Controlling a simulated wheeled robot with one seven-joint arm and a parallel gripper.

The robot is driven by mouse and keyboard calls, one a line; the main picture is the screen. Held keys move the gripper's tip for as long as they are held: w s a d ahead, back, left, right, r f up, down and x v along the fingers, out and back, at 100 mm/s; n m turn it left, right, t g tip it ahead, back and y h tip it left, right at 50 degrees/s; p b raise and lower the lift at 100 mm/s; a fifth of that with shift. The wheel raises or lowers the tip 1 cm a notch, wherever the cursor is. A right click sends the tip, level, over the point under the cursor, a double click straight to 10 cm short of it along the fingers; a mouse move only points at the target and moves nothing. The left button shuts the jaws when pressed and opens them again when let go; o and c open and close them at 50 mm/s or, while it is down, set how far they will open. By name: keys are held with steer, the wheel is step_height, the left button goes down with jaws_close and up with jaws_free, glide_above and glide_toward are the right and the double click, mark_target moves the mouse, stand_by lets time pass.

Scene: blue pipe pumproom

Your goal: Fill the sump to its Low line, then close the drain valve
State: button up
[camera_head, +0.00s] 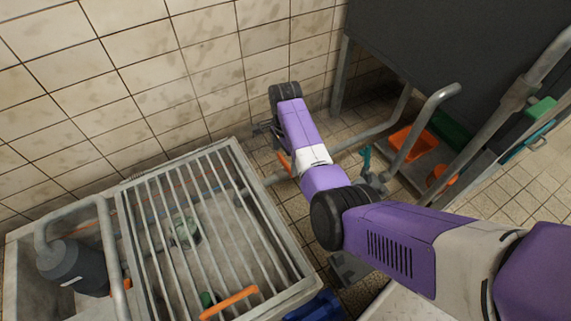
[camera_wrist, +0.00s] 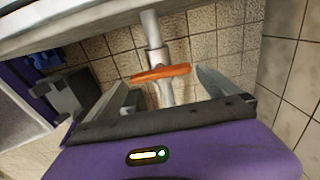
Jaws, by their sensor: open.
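The sump (camera_head: 235,147) is a pale tank at the left of the head view, covered by a bar grating. Its water level and Low line cannot be made out. A valve with an orange lever (camera_head: 284,163) sits on the grey pipe beside the sump, partly behind my arm. In the wrist view the orange lever (camera_wrist: 161,73) lies crosswise over the pipe. My gripper (camera_wrist: 164,84) is open, its two fingers either side of the lever, apparently not gripping it. A valve with a teal handle (camera_head: 366,158) stands farther right. Which valve is the drain valve cannot be told.
A dark pump (camera_head: 75,265) stands at the sump's left. Another orange handle (camera_head: 230,302) shows at the grating's near edge. Orange bins (camera_head: 410,143) lie under the dark panel (camera_head: 465,50). The tiled wall is close behind my gripper; tiled floor is open at right.

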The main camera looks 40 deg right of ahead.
mark_target(286, 166)
steer(key=shift+f+b, duration=0.5)
steer(key=shift+f, duration=0.9)
steer(key=c, duration=1)
